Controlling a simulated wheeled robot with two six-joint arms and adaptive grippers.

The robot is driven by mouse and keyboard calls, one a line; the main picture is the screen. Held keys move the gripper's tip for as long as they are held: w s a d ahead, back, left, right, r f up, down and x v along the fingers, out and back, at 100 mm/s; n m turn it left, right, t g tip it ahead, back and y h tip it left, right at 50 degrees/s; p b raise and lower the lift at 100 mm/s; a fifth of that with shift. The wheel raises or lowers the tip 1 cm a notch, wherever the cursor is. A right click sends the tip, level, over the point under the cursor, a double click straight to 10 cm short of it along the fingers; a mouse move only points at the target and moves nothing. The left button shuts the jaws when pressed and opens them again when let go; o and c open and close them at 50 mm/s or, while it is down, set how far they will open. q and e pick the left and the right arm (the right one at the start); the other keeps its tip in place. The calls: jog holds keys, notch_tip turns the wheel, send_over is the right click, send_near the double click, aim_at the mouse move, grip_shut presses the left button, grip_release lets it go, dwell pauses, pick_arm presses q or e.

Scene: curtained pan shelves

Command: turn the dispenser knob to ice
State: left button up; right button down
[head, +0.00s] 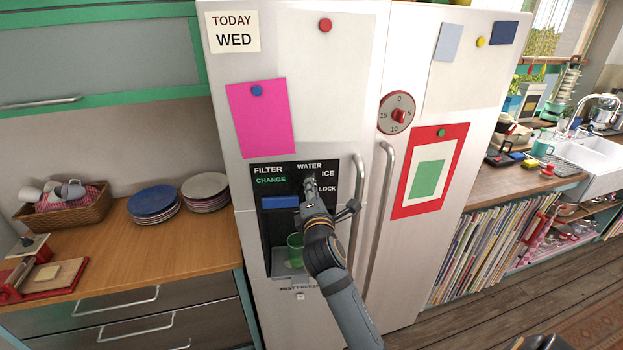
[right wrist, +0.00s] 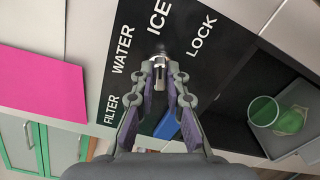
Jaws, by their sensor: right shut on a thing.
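The dispenser panel (head: 262,178) is a black recess in the white fridge door, with the words FILTER, WATER, ICE and LOCK around the knob. My right gripper (head: 310,186) is at the panel, just below WATER and left of ICE. In the right wrist view its fingertips (right wrist: 160,68) are shut on the small metallic knob (right wrist: 158,51), close to the word ICE. The fingers cover part of the knob, and I cannot tell which label it points to. My left gripper is not in view.
A green cup (head: 294,242) stands in the dispenser recess, behind my right arm. A blue paddle (head: 280,202) is below the knob. The fridge handle (head: 357,205) runs close to the right of my gripper. Stacked plates (head: 153,200) are on the left counter.

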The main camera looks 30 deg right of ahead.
jog(key=shift+n+p, duration=0.8)
jog(key=c, duration=1.4)
grip_release()
jog(key=shift+o, duration=0.2)
